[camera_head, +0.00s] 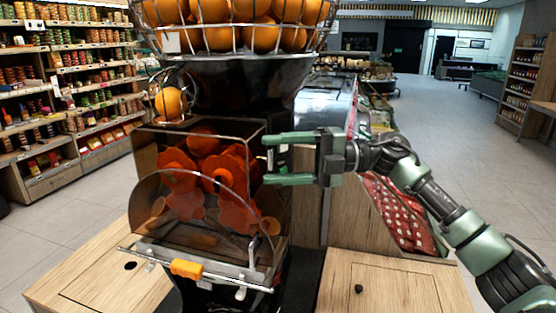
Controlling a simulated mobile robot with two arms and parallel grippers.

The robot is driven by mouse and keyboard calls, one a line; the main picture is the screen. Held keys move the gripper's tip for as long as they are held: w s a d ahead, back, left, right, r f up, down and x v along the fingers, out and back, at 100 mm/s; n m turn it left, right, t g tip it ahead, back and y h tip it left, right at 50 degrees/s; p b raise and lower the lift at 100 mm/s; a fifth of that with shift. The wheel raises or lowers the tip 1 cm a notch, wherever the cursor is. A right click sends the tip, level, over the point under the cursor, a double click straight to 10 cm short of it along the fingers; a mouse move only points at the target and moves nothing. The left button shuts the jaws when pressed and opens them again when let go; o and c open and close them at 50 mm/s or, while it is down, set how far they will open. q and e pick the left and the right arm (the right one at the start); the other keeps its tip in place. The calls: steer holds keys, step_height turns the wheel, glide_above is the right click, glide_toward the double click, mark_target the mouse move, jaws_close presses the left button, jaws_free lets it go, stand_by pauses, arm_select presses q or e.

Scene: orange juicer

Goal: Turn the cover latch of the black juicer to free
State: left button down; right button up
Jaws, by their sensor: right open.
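The black juicer (235,85) stands in the middle of the head view, with red-orange pressing parts (205,170) behind a clear cover (153,205). A metal bar with an orange piece (187,268) runs along the front low edge of the cover. A small pale lever (265,238) shows at the right of the cover; I cannot tell for sure which part is the latch. My right gripper (275,160) is open and empty, its fingers pointing left, beside the upper right of the cover and above the lever. My left gripper is not in view.
A wire basket of oranges (240,30) tops the juicer, and one orange (170,102) sits at its left. Wooden counters (395,285) flank the juicer's base. A red-patterned display (400,215) lies behind my right arm. Shelves (65,80) stand at left; the floor at right is clear.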

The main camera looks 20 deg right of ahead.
steer(key=s+d+b, duration=0.1)
steer(key=d+b, duration=0.1)
steer(key=d, duration=0.5)
steer(key=shift+s+d, duration=0.25)
steer(key=shift+d, duration=0.1)
